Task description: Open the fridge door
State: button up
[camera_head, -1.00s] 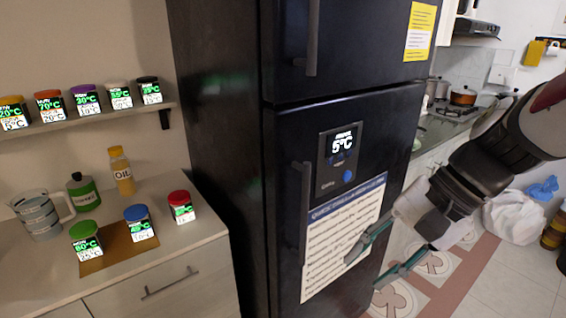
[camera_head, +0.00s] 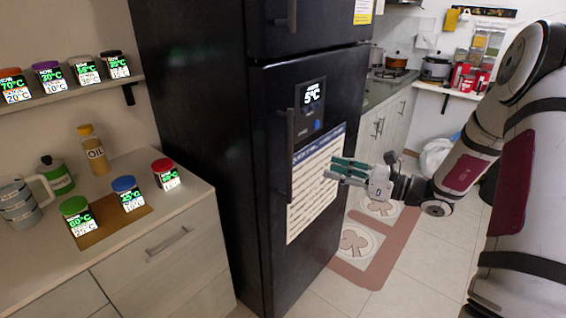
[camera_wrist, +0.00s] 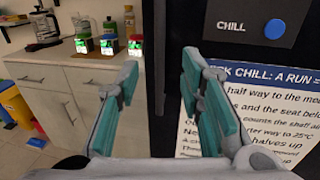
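The fridge (camera_head: 260,190) is tall and black, and its upper and lower doors are closed. The lower door has a dark vertical handle (camera_head: 291,155) near its left edge. My gripper (camera_head: 333,168) is open and empty, to the right of this handle in the head view and in front of the door's paper sheet. In the wrist view my gripper (camera_wrist: 160,62) has its two teal fingers spread, with the dark vertical handle (camera_wrist: 159,45) showing between the fingertips, apparently beyond them. No contact with the handle shows.
A counter (camera_head: 190,200) with jars and bottles stands left of the fridge. A shelf (camera_head: 60,95) of jars hangs above it. The upper door has its own handle (camera_head: 291,12). Tiled floor (camera_head: 410,260) lies open to the right.

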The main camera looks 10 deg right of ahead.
jog(key=x, duration=1.3)
jog(key=shift+w+a, duration=0.25)
jog(key=shift+c, duration=0.4)
grip_shut()
